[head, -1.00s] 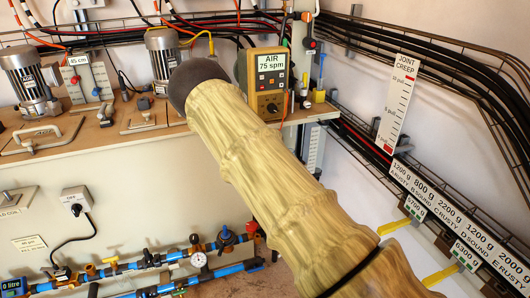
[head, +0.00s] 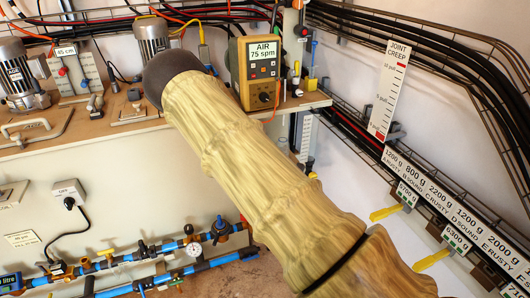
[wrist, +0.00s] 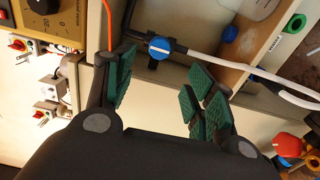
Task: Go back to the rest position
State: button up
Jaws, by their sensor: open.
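My gripper (wrist: 160,98) shows in the wrist view with its green-padded fingers apart and nothing between them. Beyond the fingers is a blue-handled valve (wrist: 160,47) on a dark pipe, with a gap that I cannot judge. In the head view my arm, with a bamboo-like surface and a dark rounded end, reaches across the middle. The gripper itself is not visible there. No marker of a rest position shows.
A wooden shelf (head: 95,133) carries motors, handles and the AIR 75 spm box (head: 254,75). Blue pipes with valves (head: 170,272) run below. Cable trays (head: 440,75) line the right wall, above yellow levers (head: 386,212). A white hose (wrist: 235,65) passes near my fingers.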

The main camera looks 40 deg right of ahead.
jog(key=shift+s, duration=0.3)
dwell(0.4)
jog(key=s+a+f+m+g, duration=0.5)
jog(key=s+f, duration=0.4)
jog(key=f, duration=0.3)
jog(key=s+a+f+m+g, duration=0.45)
jog(key=s+f, duration=0.45)
jog(key=f, duration=0.3)
jog(key=s+a+f+m+g+y, duration=0.1)
jog(key=s+a+f+m+g, duration=0.15)
jog(key=s, duration=0.25)
jog(key=s+a+f+m+g+y, duration=0.1)
jog(key=s+a+f, duration=0.25)
jog(key=s, duration=0.25)
jog(key=s+a+m+g+y, duration=0.25)
jog(key=s+a+g, duration=0.25)
jog(key=s+a, duration=0.6)
notch_tip(320, 180, up, 18)
jog(key=s+d+p, duration=0.1)
jog(key=p, duration=1.7)
jog(key=shift+s+f, duration=0.15)
jog(key=shift+d+h, duration=0.1)
jog(key=shift+h, duration=0.15)
